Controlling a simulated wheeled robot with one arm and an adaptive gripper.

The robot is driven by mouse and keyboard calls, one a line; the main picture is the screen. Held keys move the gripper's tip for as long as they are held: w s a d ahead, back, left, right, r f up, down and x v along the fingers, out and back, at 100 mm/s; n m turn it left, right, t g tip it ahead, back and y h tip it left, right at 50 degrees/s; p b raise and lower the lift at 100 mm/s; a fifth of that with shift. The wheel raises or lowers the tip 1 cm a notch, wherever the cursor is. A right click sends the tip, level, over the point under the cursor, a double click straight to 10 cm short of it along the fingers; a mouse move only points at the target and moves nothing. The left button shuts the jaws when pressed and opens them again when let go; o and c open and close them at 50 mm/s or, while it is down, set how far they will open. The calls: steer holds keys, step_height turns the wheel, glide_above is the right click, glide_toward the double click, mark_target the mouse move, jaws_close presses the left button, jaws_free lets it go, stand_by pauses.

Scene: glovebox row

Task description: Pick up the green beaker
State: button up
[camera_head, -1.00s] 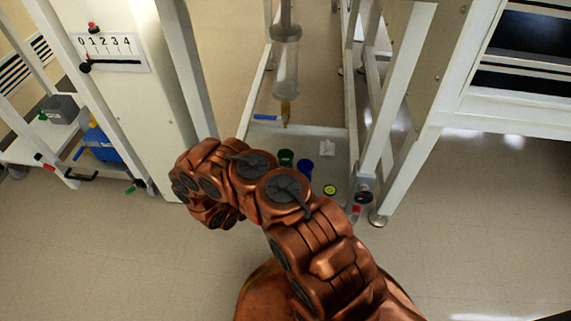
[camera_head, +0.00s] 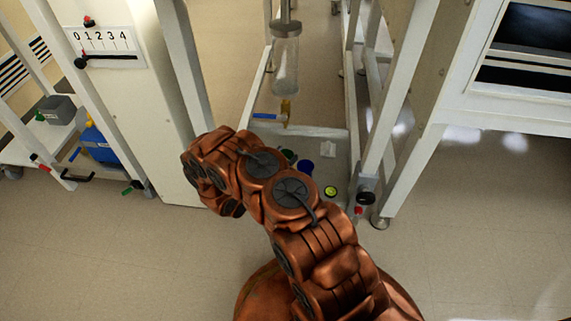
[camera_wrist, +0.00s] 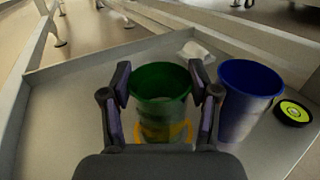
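The green beaker (camera_wrist: 160,82) stands upright on a grey tray (camera_wrist: 75,100), straight ahead in the wrist view, with a yellow marking low on its near side. In the head view the green beaker (camera_head: 288,155) is mostly hidden behind my arm. My gripper (camera_wrist: 159,88) is open, with one dark finger on each side of the beaker. Narrow gaps seem to show between the fingers and its wall; contact cannot be seen clearly. In the head view my fingers are hidden by the arm.
A blue beaker (camera_wrist: 243,95) stands close to the right of the green one. A black and yellow-green round object (camera_wrist: 293,112) lies beyond it, and a white crumpled item (camera_wrist: 195,50) lies behind. A clear cylinder (camera_head: 285,65) hangs above. Frame legs (camera_head: 395,110) flank the tray.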

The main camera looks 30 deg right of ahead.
steer(key=c, duration=0.4)
steer(key=shift+o, duration=0.2)
steer(key=shift+r, duration=0.2)
